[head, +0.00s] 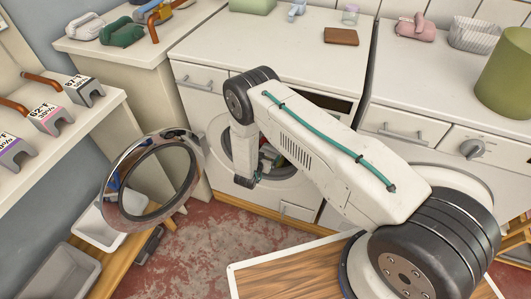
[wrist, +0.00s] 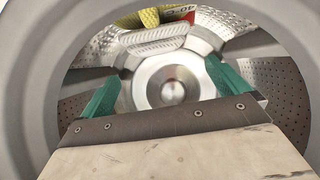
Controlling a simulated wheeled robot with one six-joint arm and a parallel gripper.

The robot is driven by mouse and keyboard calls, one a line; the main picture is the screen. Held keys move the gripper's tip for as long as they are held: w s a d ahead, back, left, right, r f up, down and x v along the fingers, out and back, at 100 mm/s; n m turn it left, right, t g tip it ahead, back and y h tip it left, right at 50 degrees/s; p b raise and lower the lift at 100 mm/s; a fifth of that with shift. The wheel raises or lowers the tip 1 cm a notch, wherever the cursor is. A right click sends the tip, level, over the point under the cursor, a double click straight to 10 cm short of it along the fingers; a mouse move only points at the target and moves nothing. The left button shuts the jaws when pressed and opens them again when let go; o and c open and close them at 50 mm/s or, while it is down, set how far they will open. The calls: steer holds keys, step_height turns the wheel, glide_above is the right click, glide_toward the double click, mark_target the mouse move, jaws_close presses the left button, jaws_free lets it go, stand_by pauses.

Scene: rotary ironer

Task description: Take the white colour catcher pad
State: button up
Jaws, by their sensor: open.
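I cannot clearly pick out a white colour catcher pad. In the wrist view, a pale ribbed piece (wrist: 155,39) lies at the upper part of the washer drum; I cannot tell whether it is the pad or part of the drum. My gripper (wrist: 162,72) is open and empty, its two teal fingers pointing into the drum through the round opening. A yellow textured item (wrist: 150,17) and a red labelled piece (wrist: 184,17) show above the ribbed piece. In the head view my arm partly hides the washer opening (head: 285,185).
The round washer door (head: 150,180) stands open to the left. The grey opening rim (wrist: 30,60) surrounds my gripper closely. Empty light bins (head: 98,228) sit low at left.

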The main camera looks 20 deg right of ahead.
mark_target(272, 147)
steer(key=x, duration=0.7)
steer(key=shift+d, duration=0.3)
steer(key=shift+c, duration=0.3)
steer(key=c, duration=1.1)
steer(key=shift+r, duration=0.1)
